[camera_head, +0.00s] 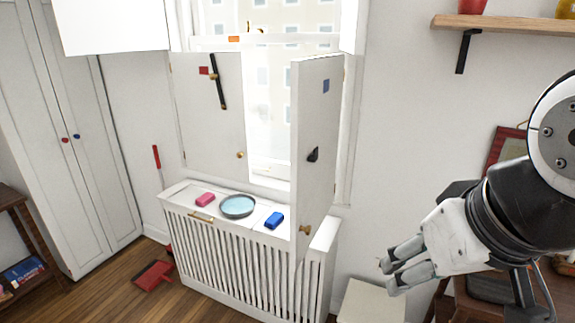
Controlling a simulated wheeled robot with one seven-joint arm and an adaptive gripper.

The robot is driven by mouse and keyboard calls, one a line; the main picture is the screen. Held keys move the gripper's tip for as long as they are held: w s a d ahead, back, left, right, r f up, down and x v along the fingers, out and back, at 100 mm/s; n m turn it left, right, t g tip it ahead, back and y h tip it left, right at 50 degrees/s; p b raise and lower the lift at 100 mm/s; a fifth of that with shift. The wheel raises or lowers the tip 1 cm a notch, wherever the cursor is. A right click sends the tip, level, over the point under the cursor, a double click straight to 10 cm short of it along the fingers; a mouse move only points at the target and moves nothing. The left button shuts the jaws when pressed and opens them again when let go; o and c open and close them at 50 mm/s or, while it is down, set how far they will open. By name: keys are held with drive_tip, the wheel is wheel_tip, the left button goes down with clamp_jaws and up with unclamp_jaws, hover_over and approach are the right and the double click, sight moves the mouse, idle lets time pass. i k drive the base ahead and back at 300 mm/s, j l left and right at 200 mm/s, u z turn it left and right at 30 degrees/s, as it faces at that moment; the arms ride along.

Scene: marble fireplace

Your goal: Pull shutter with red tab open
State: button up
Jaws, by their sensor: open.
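The shutter with the red tab (207,115) is the left panel at the window and covers the left part of the opening. Its red tab (203,71) is near the top, beside a black bar (218,82) with a small brass piece. A small brass knob (239,155) sits low at its right edge. The other shutter (315,180), with a blue tab (326,86), stands swung out into the room. My gripper (388,275) is at the lower right, open and empty, well apart from both shutters.
A white radiator cover (250,270) stands under the window, with a pink block (205,199), a round blue dish (237,206) and a blue block (274,220) on top. The swung-out shutter stands between my gripper and the red-tab shutter. A shelf (510,25) is at upper right.

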sight(216, 141)
drive_tip(key=u, duration=0.2)
drive_tip(key=i+j+u, duration=0.1)
drive_tip(key=i+u, duration=0.15)
drive_tip(key=u, duration=0.15)
drive_tip(key=i+u, duration=0.25)
drive_tip(key=u, duration=0.15)
drive_tip(key=i+l+u, duration=0.1)
drive_tip(key=i, duration=0.45)
drive_tip(key=i+l+u, duration=0.15)
drive_tip(key=i, duration=0.4)
